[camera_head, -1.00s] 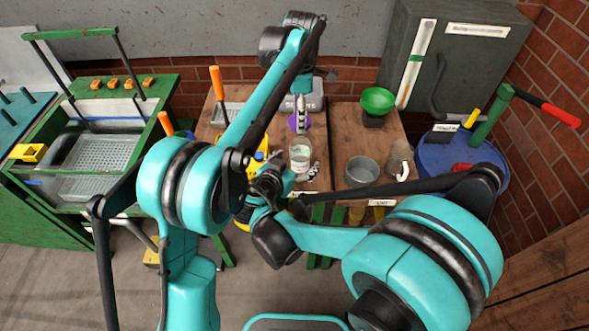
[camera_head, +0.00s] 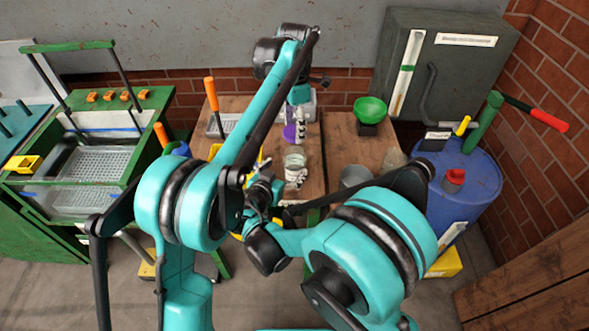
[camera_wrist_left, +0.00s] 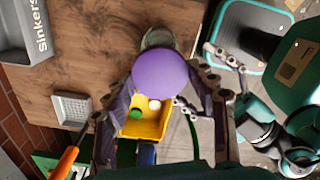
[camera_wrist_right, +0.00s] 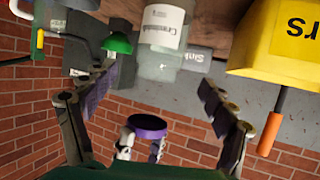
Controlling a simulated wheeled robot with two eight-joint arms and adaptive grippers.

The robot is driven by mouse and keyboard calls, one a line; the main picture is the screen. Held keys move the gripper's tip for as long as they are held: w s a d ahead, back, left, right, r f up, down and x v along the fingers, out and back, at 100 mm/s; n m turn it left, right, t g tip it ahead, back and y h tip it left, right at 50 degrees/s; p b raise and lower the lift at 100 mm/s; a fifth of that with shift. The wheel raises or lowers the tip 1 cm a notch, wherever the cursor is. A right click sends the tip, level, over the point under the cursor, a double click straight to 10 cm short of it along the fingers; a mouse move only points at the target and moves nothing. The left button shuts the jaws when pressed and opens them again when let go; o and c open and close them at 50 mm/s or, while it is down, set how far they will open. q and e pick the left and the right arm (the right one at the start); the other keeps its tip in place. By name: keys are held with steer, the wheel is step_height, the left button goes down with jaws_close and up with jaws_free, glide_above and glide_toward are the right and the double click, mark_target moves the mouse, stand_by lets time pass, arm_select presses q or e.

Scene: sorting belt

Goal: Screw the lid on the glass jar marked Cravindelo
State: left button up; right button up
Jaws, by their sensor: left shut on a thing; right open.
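The glass jar (camera_head: 294,160) stands upright on the wooden bench; its label in the right wrist view (camera_wrist_right: 165,24) reads Cravindelo. Its mouth is open. My left gripper (camera_head: 300,126) is shut on the purple lid (camera_head: 289,132). The lid is apart from the jar and also shows in the left wrist view (camera_wrist_left: 160,76), where it hides most of the jar (camera_wrist_left: 158,38). My right gripper (camera_head: 296,179) is open at the jar's near side. In the right wrist view its fingers (camera_wrist_right: 157,84) are spread wide, with the jar beyond them and no visible contact.
A yellow bin (camera_wrist_left: 150,128) with small balls stands close by. A grey Sinkers bin (camera_wrist_left: 22,38) is at the back. A green funnel (camera_head: 370,108) and a grey metal pot (camera_head: 354,176) stand to the right. A blue drum (camera_head: 465,185) is at far right.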

steer(key=x, duration=0.8)
steer(key=shift+s, duration=0.1)
steer(key=c, duration=1.8)
arm_select(q)
steer(key=shift+w+f, duration=0.1)
steer(key=shift+f, duration=2.4)
